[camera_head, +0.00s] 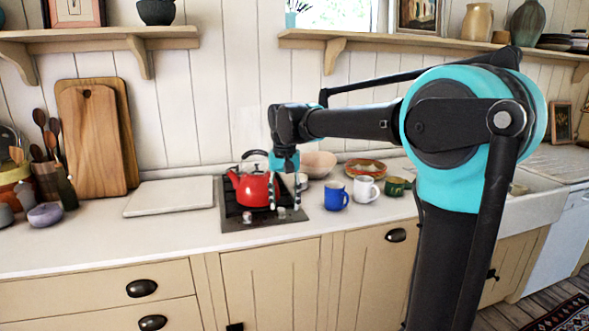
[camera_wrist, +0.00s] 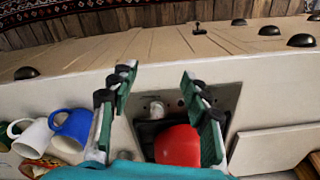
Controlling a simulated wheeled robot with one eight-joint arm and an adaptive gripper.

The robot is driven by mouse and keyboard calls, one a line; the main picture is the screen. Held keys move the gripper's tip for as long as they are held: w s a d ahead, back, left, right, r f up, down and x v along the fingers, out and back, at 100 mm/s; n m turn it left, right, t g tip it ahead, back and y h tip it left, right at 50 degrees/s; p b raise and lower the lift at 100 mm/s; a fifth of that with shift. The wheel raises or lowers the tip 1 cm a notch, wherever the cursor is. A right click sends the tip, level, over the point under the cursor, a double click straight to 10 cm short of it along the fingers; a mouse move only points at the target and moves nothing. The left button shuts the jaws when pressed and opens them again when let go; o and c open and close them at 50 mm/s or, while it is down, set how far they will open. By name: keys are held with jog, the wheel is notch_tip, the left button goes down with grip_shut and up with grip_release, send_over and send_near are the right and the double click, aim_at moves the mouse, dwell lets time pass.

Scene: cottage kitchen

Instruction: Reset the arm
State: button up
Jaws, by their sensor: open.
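My gripper (camera_head: 284,193) hangs pointing down in front of the red kettle (camera_head: 253,188) in the head view. Its fingers are spread apart with nothing between the tips. The kettle stands on the black stove (camera_head: 240,222), and my gripper hides part of its right side. In the wrist view my gripper (camera_wrist: 158,82) is open over the counter edge. The red kettle (camera_wrist: 178,147) shows beyond the fingers, partly covered by the right one. I cannot tell whether a finger touches the kettle.
A blue mug (camera_head: 336,196), a white mug (camera_head: 365,190) and a green mug (camera_head: 395,186) stand right of the stove. A pale slab (camera_head: 168,196) lies left of it. Shelves (camera_head: 100,33) run above. The front counter strip is clear.

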jog(key=s+d+f+t, duration=0.4)
jog(key=s+d+f, duration=1.5)
jog(key=d+f, duration=0.3)
jog(key=shift+s+f+n, duration=0.3)
jog(key=shift+f, duration=0.5)
